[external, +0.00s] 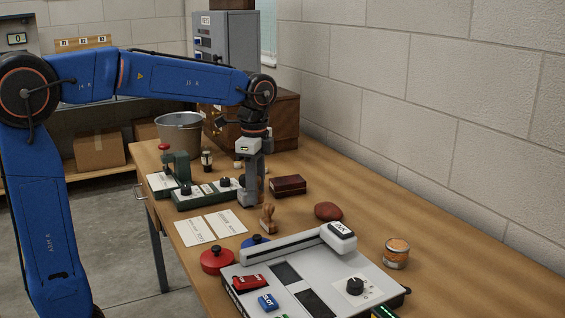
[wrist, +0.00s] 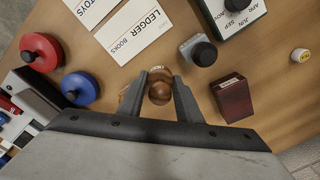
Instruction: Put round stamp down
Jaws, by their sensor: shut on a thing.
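My gripper (external: 250,200) points down low over the table, just right of the green-based stamp rack. It is shut on the round stamp, whose brown wooden knob (wrist: 160,91) shows between the two fingers in the wrist view. The stamp's lower part is hidden, and I cannot tell whether it touches the table. In the external view the fingers mostly hide it. A second wooden stamp (external: 268,220) stands on the table in front of my gripper, apart from it. In the wrist view it is partly hidden behind the left finger.
Two white cards (external: 211,226) lie in front of my gripper, one reading "LEDGER BOOKS". A dark red box (external: 289,186) stands close to the right. Red (external: 217,260) and blue (wrist: 80,89) knobbed pads and a grey machine (external: 325,272) occupy the front.

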